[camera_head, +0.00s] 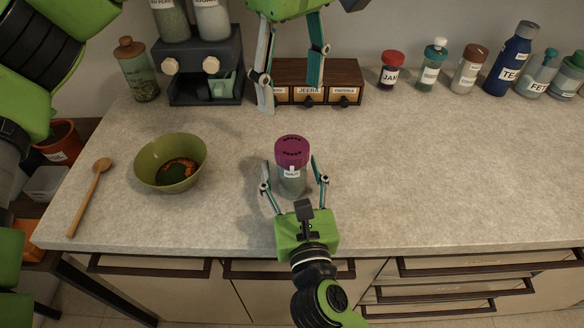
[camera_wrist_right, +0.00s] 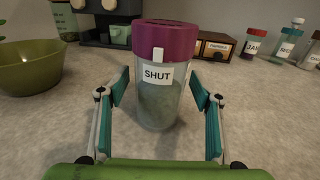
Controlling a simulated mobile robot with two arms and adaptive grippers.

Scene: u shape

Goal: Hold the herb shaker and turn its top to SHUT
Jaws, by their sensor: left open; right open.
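The herb shaker (camera_head: 291,182) stands upright on the counter, a clear jar with greenish contents and a purple top (camera_head: 292,151) with dark holes. In the right wrist view the shaker (camera_wrist_right: 158,105) bears a white SHUT label (camera_wrist_right: 157,75), with a small white mark on the purple top (camera_wrist_right: 168,37) just above it. My right gripper (camera_head: 291,178) is open, its fingers on either side of the jar with visible gaps; they also show in the right wrist view (camera_wrist_right: 158,92). My left gripper (camera_head: 291,96) is open and empty, pointing down above and behind the shaker.
A green bowl (camera_head: 155,172) and a wooden spoon (camera_head: 90,197) are at left. A small drawer box (camera_head: 345,75) and a dark stand (camera_head: 205,85) are behind. Jars, including the JAM jar (camera_head: 390,72), line the back right. The right counter is clear.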

